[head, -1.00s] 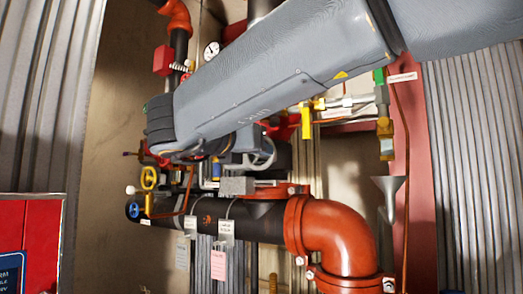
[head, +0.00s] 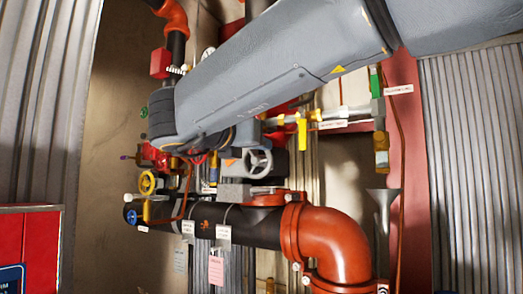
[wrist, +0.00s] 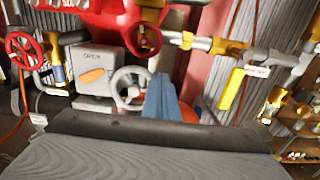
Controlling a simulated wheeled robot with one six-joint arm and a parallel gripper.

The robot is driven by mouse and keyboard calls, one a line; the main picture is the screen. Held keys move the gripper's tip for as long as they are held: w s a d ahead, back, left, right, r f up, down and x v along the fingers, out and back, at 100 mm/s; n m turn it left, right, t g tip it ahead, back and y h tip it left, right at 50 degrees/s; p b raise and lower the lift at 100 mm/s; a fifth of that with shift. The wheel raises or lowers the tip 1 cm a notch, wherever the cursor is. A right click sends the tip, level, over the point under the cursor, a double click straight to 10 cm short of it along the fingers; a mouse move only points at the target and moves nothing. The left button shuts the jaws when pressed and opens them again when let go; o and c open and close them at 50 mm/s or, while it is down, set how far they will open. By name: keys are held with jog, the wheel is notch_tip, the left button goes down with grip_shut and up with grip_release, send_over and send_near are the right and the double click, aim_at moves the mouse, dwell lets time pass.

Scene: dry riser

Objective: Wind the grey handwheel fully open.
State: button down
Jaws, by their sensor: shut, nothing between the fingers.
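The grey handwheel (head: 258,163) is a spoked wheel below my arm in the head view, in front of a grey box with an orange pointer. It also shows in the wrist view (wrist: 118,88), left of my gripper. My gripper (wrist: 160,82) shows there as blue-grey fingers, shut with nothing held. The fingers overlap the wheel's right side in the picture; I cannot tell whether they touch it. In the head view my arm hides the fingers. The grey box (wrist: 98,62) reads "OPEN" above its orange pointer.
A red wheel (wrist: 22,50) is at the left in the wrist view, and a yellow lever (wrist: 232,88) at the right. Pipework crowds the space.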

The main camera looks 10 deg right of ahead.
jog(key=w+a+b, duration=0.1)
jog(key=b, duration=0.7)
jog(key=shift+b, duration=0.4)
jog(key=b, duration=0.5)
jog(key=shift+w+f, duration=0.2)
jog(key=shift+f, duration=0.1)
jog(key=b, duration=0.2)
jog(key=shift+f+b, duration=0.2)
jog(key=shift+b, duration=0.15)
